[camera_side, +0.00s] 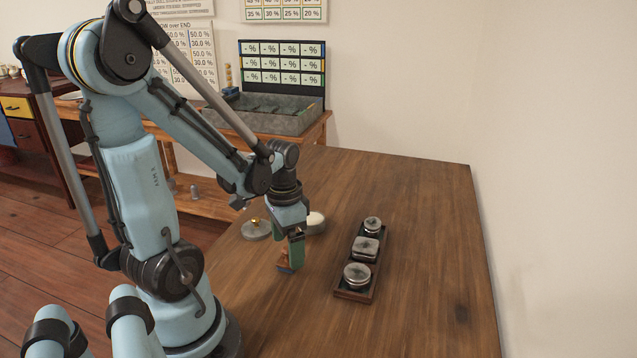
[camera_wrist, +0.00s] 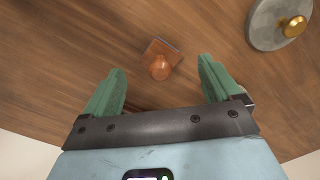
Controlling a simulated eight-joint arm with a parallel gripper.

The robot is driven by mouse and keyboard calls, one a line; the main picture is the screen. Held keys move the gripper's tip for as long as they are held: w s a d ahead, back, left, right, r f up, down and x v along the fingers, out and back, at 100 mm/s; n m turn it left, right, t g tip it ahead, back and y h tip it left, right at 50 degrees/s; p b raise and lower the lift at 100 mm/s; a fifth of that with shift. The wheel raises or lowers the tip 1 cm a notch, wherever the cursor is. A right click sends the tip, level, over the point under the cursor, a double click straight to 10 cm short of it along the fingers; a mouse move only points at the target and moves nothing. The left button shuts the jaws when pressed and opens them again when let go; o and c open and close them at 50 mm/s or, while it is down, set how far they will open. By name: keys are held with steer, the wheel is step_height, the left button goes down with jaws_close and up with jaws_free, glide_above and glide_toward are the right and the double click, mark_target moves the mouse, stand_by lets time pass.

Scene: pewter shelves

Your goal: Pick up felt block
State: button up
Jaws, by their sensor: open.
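A small wooden block with a rounded knob, which I take for the felt block (camera_wrist: 161,66), stands on the table in the wrist view. It lies ahead of the gap between the green fingers of my gripper (camera_wrist: 161,75), with space on both sides. In the side view the block (camera_side: 284,265) shows low beside the fingers of my gripper (camera_side: 296,254), which hide part of it. My gripper points down, open and empty. Any felt on the block's underside cannot be made out.
A grey disc with a brass knob (camera_side: 256,229) lies close by, also seen in the wrist view (camera_wrist: 271,33). A pale round object (camera_side: 316,222) is behind my gripper. The table's right side is clear.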

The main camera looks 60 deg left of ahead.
mark_target(287, 248)
steer(key=shift+f, duration=1.7)
steer(key=c, duration=1.1)
steer(key=shift+r, duration=0.2)
steer(key=shift+r, duration=0.4)
step_height(287, 248, up, 3)
steer(key=shift+s, duration=0.1)
steer(key=d+r, duration=0.2)
steer(key=d, duration=0.2)
steer(key=d+r, duration=0.2)
steer(key=d, duration=0.1)
steer(key=d+r, duration=0.2)
steer(key=d, duration=0.2)
steer(key=shift+d+r, duration=0.35)
steer(key=shift+r, duration=0.05)
